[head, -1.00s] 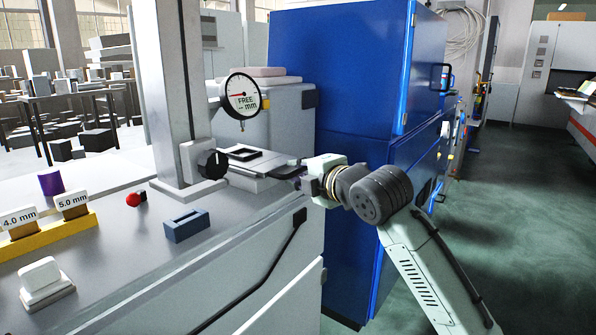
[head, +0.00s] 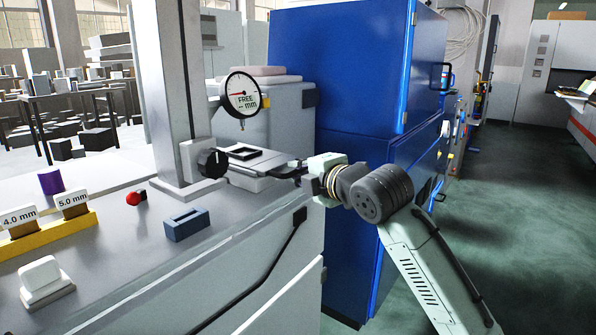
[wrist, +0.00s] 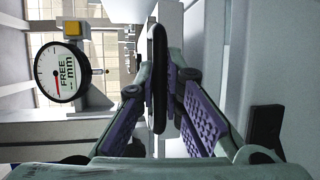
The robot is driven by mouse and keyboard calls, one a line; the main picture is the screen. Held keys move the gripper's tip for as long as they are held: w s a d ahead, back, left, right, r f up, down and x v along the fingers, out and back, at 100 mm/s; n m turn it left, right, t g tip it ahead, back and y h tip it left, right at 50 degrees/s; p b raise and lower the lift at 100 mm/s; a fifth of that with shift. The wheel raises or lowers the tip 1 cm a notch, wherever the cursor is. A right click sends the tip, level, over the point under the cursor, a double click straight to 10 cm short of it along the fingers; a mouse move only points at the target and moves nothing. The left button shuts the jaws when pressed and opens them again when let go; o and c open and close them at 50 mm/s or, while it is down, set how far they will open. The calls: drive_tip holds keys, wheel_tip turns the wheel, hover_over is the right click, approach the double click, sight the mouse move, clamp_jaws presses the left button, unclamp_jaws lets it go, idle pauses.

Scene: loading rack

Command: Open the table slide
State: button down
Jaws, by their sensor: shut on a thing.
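The table slide (head: 268,160) is a grey plate with a dark square frame on top, on the bench beside the upright column. My gripper (head: 290,172) is at the slide's right end in the head view. In the wrist view my gripper (wrist: 160,88) has its two purple-padded fingers on either side of a dark upright bar (wrist: 159,45), which looks like the slide's handle. The fingers are shut on it. In the head view the handle is mostly hidden by the fingers.
A dial gauge (head: 242,94) reading "FREE -- mm" and a black knob (head: 212,163) sit by the column (head: 168,90). A blue cabinet (head: 340,80) stands close behind my arm. Green floor (head: 520,200) is clear at right.

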drive_tip(key=s+d+b, duration=0.2)
drive_tip(key=s+d, duration=0.5)
drive_tip(key=d, duration=0.3)
drive_tip(key=shift+s+b, duration=0.2)
drive_tip(key=shift+b, duration=0.2)
drive_tip(key=shift+d, duration=0.1)
drive_tip(key=c, duration=2)
unclamp_jaws()
drive_tip(key=shift+o, duration=0.2)
drive_tip(key=v, duration=1.2)
